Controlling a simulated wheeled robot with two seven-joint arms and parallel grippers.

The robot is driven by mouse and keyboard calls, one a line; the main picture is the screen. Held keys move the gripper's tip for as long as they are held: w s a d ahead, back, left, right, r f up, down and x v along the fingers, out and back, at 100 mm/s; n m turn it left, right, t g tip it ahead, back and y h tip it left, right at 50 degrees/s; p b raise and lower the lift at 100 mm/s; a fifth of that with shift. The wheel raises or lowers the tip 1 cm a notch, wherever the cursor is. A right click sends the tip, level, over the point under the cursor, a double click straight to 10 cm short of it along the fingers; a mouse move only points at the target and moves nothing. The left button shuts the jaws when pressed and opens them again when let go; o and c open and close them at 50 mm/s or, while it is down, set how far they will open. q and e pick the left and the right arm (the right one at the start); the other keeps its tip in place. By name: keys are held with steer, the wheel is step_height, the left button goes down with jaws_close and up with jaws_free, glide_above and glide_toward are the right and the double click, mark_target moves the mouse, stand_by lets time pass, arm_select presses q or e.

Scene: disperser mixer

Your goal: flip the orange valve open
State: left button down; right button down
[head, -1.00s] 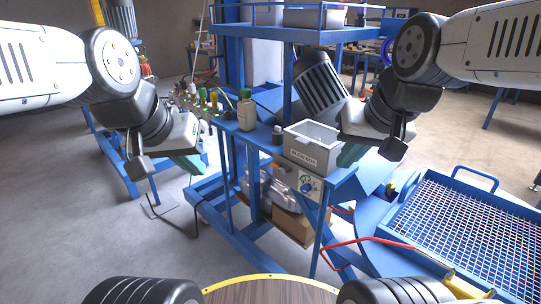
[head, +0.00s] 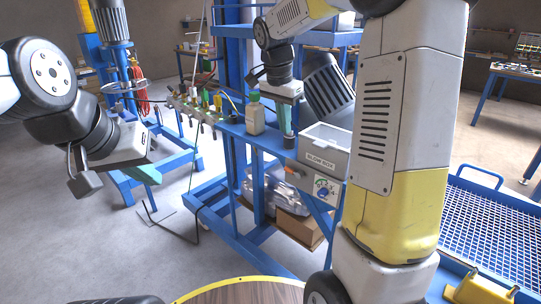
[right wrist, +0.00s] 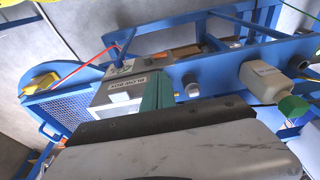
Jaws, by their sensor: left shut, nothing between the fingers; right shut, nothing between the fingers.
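I cannot pick out the orange valve with certainty. A row of small fittings with green, yellow and orange-red parts (head: 205,103) lies along the blue stand's left rail in the head view. My right gripper (head: 287,132) points down with teal fingers shut, above the rail between the white bottle (head: 254,116) and the grey BLOW BOX (head: 322,152). Its shut teal fingers also show in the right wrist view (right wrist: 158,90), in front of the box. My left gripper (head: 146,176) is shut and empty, left of the stand over the floor.
The bottle with a green cap also shows in the right wrist view (right wrist: 265,82). A dark ribbed motor (head: 328,92) stands behind the box. A blue mesh tray (head: 490,225) is at the right. Open floor lies at the left.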

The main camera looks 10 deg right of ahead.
mark_target(287, 169)
steer(key=shift+w+f, duration=0.1)
steer(key=shift+w, duration=0.05)
steer(key=f, duration=0.4)
steer(key=w+d+f, duration=0.1)
steer(key=f, duration=0.4)
steer(key=d+f, duration=0.1)
steer(key=f, duration=0.3)
steer(key=shift+w+f, duration=0.3)
steer(key=shift+f, duration=0.1)
steer(key=g+h, duration=0.1)
steer(key=w+f+g+h, duration=0.1)
steer(key=shift+a+f+g, duration=0.15)
steer(key=shift+a+g, duration=0.2)
steer(key=shift+g, duration=0.05)
steer(key=shift+f+n+g+h, duration=0.2)
steer(key=shift+f+g+h, duration=0.55)
steer(key=shift+f, duration=0.35)
steer(key=shift+f+n+g+h, duration=0.2)
steer(key=shift+f+g+h, duration=0.5)
steer(key=shift+f, duration=0.5)
